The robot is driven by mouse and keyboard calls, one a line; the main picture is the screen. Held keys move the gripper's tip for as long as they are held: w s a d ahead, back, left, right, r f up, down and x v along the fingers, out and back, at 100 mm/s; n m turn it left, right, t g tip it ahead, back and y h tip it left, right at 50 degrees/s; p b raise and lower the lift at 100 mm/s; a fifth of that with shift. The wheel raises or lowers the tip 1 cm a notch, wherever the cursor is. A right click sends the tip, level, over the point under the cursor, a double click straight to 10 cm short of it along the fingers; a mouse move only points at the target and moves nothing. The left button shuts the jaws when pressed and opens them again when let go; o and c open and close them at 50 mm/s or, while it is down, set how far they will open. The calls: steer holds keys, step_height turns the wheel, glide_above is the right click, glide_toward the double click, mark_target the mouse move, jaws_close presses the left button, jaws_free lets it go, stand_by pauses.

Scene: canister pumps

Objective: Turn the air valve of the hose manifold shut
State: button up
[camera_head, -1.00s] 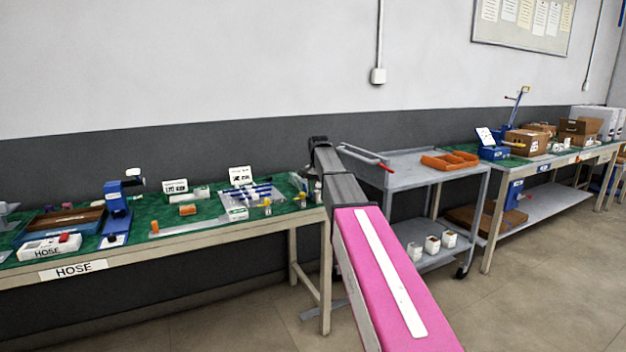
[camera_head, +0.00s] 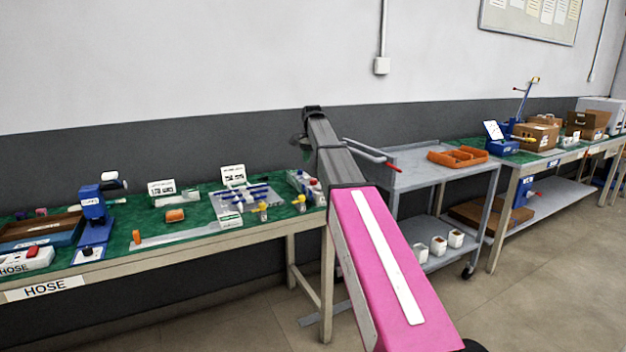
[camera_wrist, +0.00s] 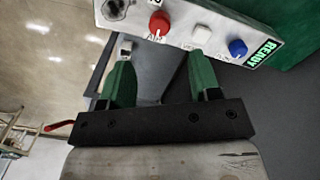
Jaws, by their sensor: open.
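The hose manifold is a pale panel (camera_wrist: 180,32) across the top of the wrist view. It carries a red knob (camera_wrist: 159,23) with a label that seems to read AIR, a white knob, a blue knob (camera_wrist: 238,48) and a green READY label. In the head view the manifold (camera_head: 302,183) sits at the right end of the green-topped bench, partly hidden by my arm. My gripper (camera_wrist: 161,68) is open and empty, its two green fingers apart. The red knob lies beyond the fingertips, between their lines, and seems apart from them.
The bench (camera_head: 163,262) holds a rack of blue-handled parts (camera_head: 242,200), yellow fittings and a blue press (camera_head: 93,220) left of the manifold. A grey cart (camera_head: 412,176) with an orange tray (camera_head: 458,157) stands just right of my arm. A wall is behind.

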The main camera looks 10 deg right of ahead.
mark_target(314, 182)
step_height(314, 182, down, 9)
steer(key=shift+s+r, duration=0.1)
stand_by(0.4)
steer(key=c, duration=0.9)
